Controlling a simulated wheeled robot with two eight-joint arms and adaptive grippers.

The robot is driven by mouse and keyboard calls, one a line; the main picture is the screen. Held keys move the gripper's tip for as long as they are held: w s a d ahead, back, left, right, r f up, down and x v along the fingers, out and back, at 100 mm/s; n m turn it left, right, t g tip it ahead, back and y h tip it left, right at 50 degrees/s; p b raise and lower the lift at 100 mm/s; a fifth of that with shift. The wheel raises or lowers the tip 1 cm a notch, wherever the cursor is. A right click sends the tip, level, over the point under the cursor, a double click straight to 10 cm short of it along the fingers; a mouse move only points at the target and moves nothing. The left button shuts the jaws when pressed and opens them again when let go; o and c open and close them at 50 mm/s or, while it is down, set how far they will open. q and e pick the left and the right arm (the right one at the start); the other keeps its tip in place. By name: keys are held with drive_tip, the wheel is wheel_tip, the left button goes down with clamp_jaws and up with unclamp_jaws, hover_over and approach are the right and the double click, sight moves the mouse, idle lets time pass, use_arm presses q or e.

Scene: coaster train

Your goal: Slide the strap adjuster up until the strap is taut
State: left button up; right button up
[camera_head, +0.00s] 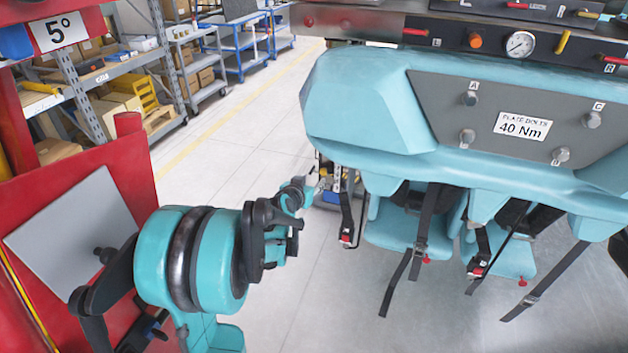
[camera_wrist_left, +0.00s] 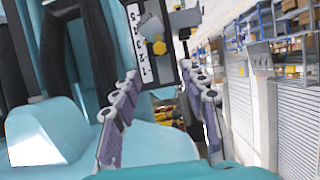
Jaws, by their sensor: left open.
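Several dark straps hang from the teal coaster seats in the head view. One long strap (camera_head: 398,283) hangs loose below the middle seat, and another (camera_head: 545,284) hangs slanted at the right with a small metal adjuster (camera_head: 530,300) on it. A shorter strap ends in a red-buttoned buckle (camera_head: 346,237). My left gripper (camera_head: 312,183) is open and empty, left of the straps and apart from them. In the left wrist view its two fingers (camera_wrist_left: 163,118) are spread with no strap between them. My right gripper is out of view.
The teal coaster car (camera_head: 345,100) with its grey bolt panel (camera_head: 480,90) overhangs the seats. A red stand (camera_head: 85,190) is at the left. Shelving (camera_head: 110,75) lines the back.

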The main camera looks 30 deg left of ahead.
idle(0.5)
use_arm(q)
drive_tip(key=s+d+r+m+g+h, duration=0.1)
drive_tip(key=s+d+g+h, duration=0.1)
drive_tip(key=s+d, duration=0.55)
drive_tip(key=s+d+r+m+g+h, duration=0.1)
drive_tip(key=s+d, duration=0.3)
drive_tip(key=d, duration=0.7)
drive_tip(key=s+d+f+g, duration=0.1)
drive_tip(key=s+d+f, duration=0.1)
drive_tip(key=s, duration=0.6)
drive_tip(key=s+d+f+g, duration=0.1)
drive_tip(key=s+d+g, duration=0.1)
drive_tip(key=s+d, duration=0.2)
drive_tip(key=s, duration=0.3)
drive_tip(key=shift+s+d+f+m, duration=0.3)
drive_tip(key=shift+s+f+m, duration=0.05)
drive_tip(key=shift+f+m, duration=0.05)
